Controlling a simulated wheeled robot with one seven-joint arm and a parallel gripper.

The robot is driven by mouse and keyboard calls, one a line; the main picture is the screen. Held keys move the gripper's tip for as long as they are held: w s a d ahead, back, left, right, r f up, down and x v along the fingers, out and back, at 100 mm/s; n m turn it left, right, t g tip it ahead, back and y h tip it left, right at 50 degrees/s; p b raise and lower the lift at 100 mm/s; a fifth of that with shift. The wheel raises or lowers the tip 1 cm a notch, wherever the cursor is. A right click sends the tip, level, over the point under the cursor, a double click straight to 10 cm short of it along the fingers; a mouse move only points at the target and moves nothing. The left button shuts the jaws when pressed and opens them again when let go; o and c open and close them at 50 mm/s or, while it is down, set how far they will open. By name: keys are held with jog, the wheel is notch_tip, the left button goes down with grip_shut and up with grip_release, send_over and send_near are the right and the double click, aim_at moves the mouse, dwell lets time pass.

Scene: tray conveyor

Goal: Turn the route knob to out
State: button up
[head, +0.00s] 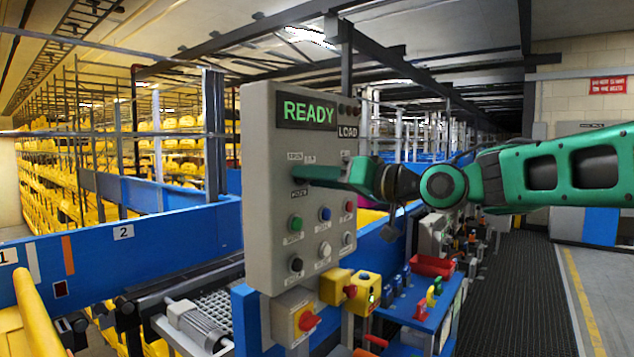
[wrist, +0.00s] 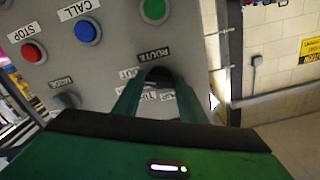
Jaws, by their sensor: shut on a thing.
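The route knob (wrist: 159,76) is a dark knob on the grey control panel (head: 262,215), beside the ROUTE label (wrist: 153,54) in the wrist view. My gripper (wrist: 157,82) is shut on it, with one green finger on each side. Small position labels sit around the knob, partly covered by the fingers; one to the left appears to read OUT (wrist: 128,73). Which way the knob points cannot be told. In the head view my gripper (head: 300,173) reaches the panel from the right and hides the knob.
The panel display (head: 308,111) shows READY, with LOAD (head: 348,132) beside it. Green (wrist: 154,10), blue (wrist: 87,32) and red (wrist: 33,52) buttons are close to the knob. A yellow box with a red switch (head: 307,320) is below the panel. A blue bench (head: 420,310) stands to the right.

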jog(key=shift+m, duration=0.5)
jog(key=o, duration=1.1)
jog(key=shift+w, duration=0.15)
jog(key=shift+c, duration=0.2)
jog(key=shift+d, duration=0.1)
jog(key=v, duration=1)
jog(key=shift+s+d, duration=0.25)
